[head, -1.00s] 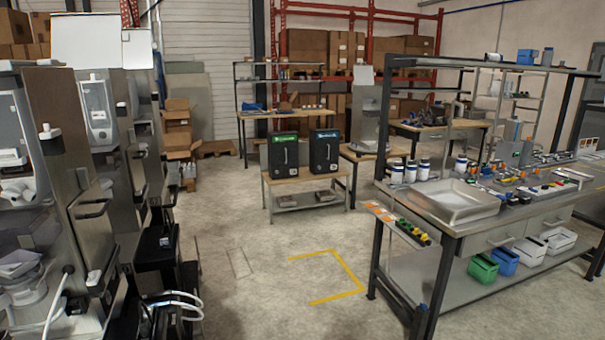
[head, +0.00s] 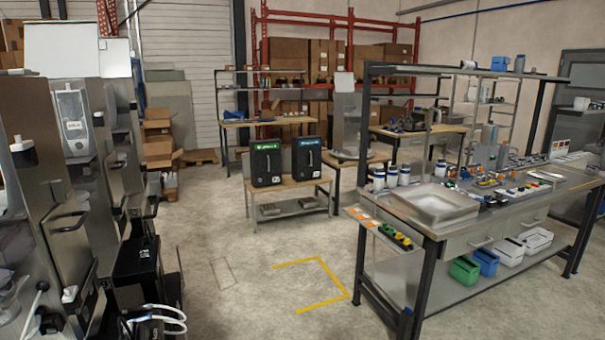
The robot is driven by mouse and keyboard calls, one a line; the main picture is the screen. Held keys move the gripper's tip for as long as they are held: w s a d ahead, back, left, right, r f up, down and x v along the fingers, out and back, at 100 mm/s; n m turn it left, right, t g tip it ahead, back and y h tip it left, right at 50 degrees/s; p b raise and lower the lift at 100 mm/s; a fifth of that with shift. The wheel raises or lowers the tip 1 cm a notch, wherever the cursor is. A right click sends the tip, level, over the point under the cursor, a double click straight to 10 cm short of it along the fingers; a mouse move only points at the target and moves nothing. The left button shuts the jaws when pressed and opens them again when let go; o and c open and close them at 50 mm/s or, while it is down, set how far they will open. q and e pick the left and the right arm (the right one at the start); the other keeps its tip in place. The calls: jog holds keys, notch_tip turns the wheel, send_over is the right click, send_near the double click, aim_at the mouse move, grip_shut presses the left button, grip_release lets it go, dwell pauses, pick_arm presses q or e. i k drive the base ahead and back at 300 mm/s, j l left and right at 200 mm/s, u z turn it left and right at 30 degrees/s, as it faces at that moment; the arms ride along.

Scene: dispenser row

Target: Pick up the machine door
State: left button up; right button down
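Two black panels with handles stand upright side by side on a low wooden-topped table (head: 290,186) ahead. They look like machine doors. The left door (head: 266,165) has a green label strip along its top, and the right door (head: 308,160) has a blue one. The label text is too small to read. Neither of my grippers shows in the head view, and both doors stand well away across the floor.
Tall dispenser machines (head: 78,150) line the left side, with white hoses low at the front. A workbench (head: 400,215) with a metal tray (head: 435,204) and small parts fills the right. Concrete floor with a yellow corner marking (head: 335,277) lies clear between them.

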aim_at(265, 155)
jog(key=i+l+z, duration=0.1)
jog(key=i+l, duration=0.2)
jog(key=i+l+u, duration=0.1)
jog(key=i, duration=0.4)
jog(key=i+l+u, duration=0.1)
jog(key=i+l, duration=0.2)
jog(key=i, duration=0.15)
jog(key=i+l+u, duration=0.1)
jog(key=i+l, duration=0.15)
jog(key=i, duration=0.25)
jog(key=i+j+u, duration=0.1)
jog(key=i, duration=1)
jog(key=i+j+u, duration=0.15)
jog(key=i, duration=0.95)
jog(key=i+z, duration=0.15)
jog(key=i, duration=0.5)
jog(key=i+z, duration=0.1)
jog(key=i, duration=0.6)
jog(key=i+j+z, duration=0.15)
jog(key=i, duration=0.5)
